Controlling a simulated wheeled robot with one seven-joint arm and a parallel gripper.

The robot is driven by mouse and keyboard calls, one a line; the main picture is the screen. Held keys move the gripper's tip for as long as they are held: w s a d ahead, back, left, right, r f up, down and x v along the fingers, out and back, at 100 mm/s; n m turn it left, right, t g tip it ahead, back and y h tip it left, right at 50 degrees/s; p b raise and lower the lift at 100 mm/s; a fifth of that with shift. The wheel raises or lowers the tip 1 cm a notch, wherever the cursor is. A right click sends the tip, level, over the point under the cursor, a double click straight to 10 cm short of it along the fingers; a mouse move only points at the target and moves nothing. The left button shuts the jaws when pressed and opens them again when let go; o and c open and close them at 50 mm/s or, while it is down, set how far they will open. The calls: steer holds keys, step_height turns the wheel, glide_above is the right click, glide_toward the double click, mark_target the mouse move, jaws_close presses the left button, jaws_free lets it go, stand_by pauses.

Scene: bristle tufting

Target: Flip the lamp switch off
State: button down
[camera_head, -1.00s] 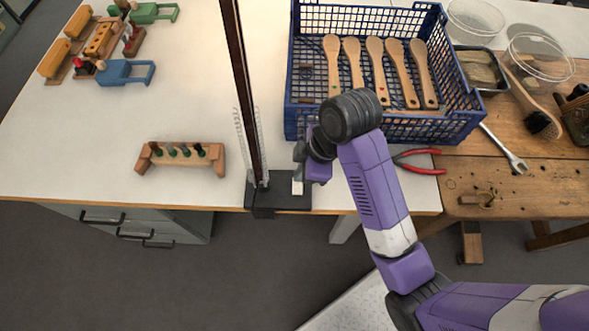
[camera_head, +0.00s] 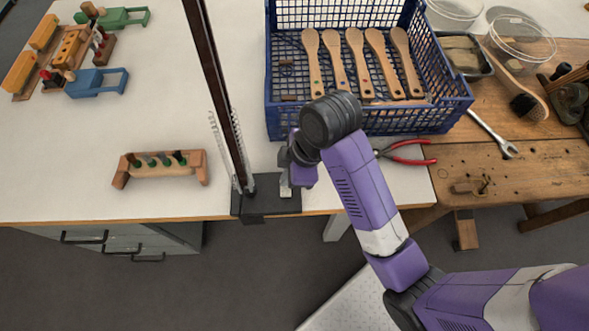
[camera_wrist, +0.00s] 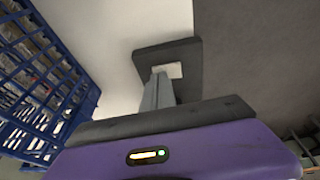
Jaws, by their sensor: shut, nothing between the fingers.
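The lamp stand's dark post (camera_head: 217,95) rises from a black base (camera_head: 262,204) at the table's front edge. A small pale switch (camera_head: 286,191) sits on the right part of the base. The pale switch also shows in the wrist view (camera_wrist: 175,71), on the dark base plate (camera_wrist: 187,54). My gripper (camera_head: 285,180) is shut and empty, pointing down at the switch. In the wrist view its grey fingertips (camera_wrist: 159,76) overlap the switch's left edge. I cannot tell whether they touch it. The lamp's head is out of view.
A blue crate (camera_head: 272,108) with several wooden brushes stands just behind my gripper. Red-handled pliers (camera_head: 408,155) lie to the right. A wooden rack with pegs (camera_head: 160,168) stands left of the lamp. The white tabletop (camera_head: 150,110) is mostly clear there.

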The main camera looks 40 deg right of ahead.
steer(key=shift+d, duration=0.3)
steer(key=shift+a, duration=0.35)
steer(key=shift+s+a+r+p, duration=0.15)
steer(key=shift+s+a+p, duration=0.25)
steer(key=shift+s, duration=0.25)
steer(key=shift+r, duration=0.1)
steer(key=r+p, duration=0.2)
steer(key=p, duration=0.1)
steer(key=r+p, duration=0.2)
steer(key=shift+w+d+r, duration=0.1)
steer(key=shift+w, duration=0.15)
steer(key=d+r+p, duration=0.3)
steer(key=r+p, duration=0.2)
steer(key=r, duration=0.4)
steer(key=shift+d+p, duration=0.3)
steer(key=shift+p, duration=0.1)
